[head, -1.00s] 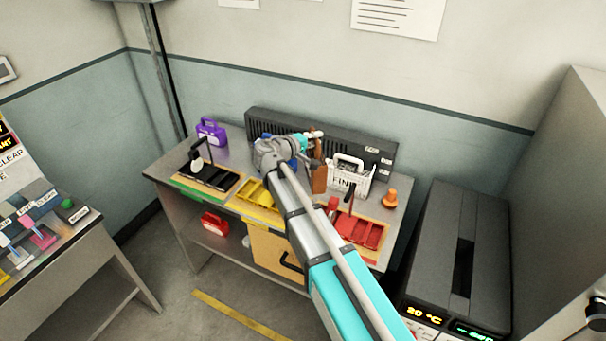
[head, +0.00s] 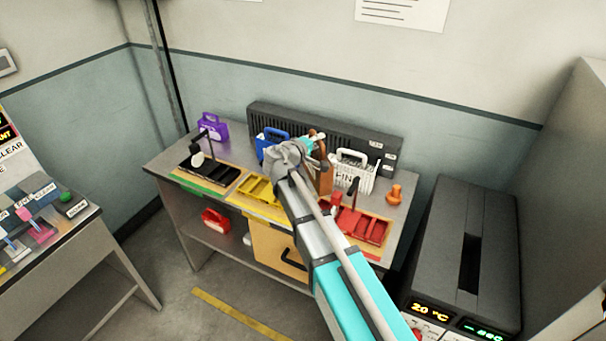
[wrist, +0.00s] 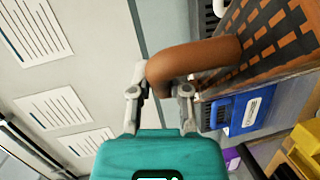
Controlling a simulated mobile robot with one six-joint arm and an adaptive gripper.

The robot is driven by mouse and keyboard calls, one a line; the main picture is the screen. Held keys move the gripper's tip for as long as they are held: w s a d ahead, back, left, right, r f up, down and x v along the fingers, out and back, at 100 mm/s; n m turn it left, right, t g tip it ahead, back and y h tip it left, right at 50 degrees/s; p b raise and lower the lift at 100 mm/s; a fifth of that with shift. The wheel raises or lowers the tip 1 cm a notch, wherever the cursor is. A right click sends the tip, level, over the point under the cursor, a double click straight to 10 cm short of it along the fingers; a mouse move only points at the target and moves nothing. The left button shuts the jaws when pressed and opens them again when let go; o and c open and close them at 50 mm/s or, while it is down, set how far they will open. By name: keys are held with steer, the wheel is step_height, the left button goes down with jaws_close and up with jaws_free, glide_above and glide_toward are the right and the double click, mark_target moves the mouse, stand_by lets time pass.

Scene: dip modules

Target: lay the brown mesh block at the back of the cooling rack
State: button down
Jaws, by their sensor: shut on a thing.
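The brown mesh block (head: 321,180) is in the middle of the work table in the head view, partly hidden by my arm. In the wrist view the block (wrist: 270,40) shows a dark mesh pattern and a thick brown handle (wrist: 205,56). My gripper (head: 317,137) is shut on that handle; its two grey fingers (wrist: 161,92) sit on either side of the handle's end. Whether the block's underside touches the table is hidden. A long dark slotted unit (head: 345,132), which may be the cooling rack, stands along the back of the table.
A blue block (head: 268,138) stands left of the brown one, a white block (head: 350,175) right, a purple one (head: 214,127) far left. In front lie black (head: 210,178), yellow (head: 262,192) and red (head: 368,228) trays. An orange knobbed object (head: 394,194) stands at right.

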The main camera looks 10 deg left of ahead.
steer(key=w+a+f+b, duration=0.2)
steer(key=w+f+b, duration=0.7)
steer(key=w, duration=0.4)
stand_by(0.4)
stand_by(0.3)
steer(key=shift+w+f+b, duration=0.2)
steer(key=shift+f+b, duration=0.8)
steer(key=shift+w+f+b, duration=0.2)
steer(key=shift+f+b, duration=0.8)
steer(key=shift+f, duration=0.15)
steer(key=c, duration=0.6)
jaws_free()
